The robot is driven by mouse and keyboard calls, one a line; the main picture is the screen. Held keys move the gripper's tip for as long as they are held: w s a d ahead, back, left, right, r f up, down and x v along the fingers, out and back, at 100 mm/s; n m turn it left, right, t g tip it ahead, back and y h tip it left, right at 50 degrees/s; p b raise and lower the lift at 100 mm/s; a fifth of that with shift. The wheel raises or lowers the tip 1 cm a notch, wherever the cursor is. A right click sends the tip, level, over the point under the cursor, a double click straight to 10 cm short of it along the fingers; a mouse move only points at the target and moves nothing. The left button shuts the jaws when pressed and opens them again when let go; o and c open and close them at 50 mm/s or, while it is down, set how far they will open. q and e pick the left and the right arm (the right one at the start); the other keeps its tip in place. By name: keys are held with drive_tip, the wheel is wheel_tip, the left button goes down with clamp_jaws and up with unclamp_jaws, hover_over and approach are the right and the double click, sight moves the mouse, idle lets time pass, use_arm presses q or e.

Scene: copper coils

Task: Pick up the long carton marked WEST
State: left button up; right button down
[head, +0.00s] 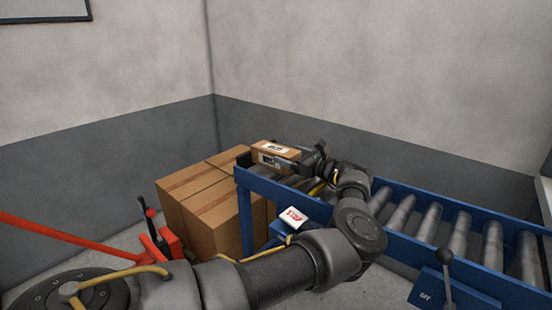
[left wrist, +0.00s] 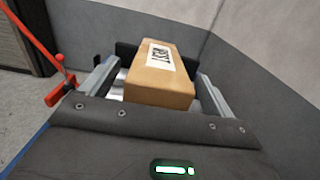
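The long brown carton (head: 290,148) is at the left end of the roller conveyor. It has white labels, and the top one reads WEST in the left wrist view (left wrist: 182,85). My left gripper (head: 281,157) reaches in from the right with one finger along each long side of the carton. In the left wrist view the dark fingertip pads (left wrist: 160,58) of the gripper appear to meet both sides of the carton. I cannot tell whether the carton is clear of the rollers. My right gripper is not in view.
The blue-framed conveyor (head: 405,223) runs right, its rollers bare there. Stacked brown boxes (head: 195,200) stand close left of its end, beside a red pallet jack (head: 70,238). A STOP sign (head: 293,216) and a lever (head: 446,262) are on the near side. Walls close off the back.

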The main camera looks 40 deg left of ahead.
use_arm(q)
drive_tip(key=c, duration=1.2)
drive_tip(key=shift+r, duration=0.15)
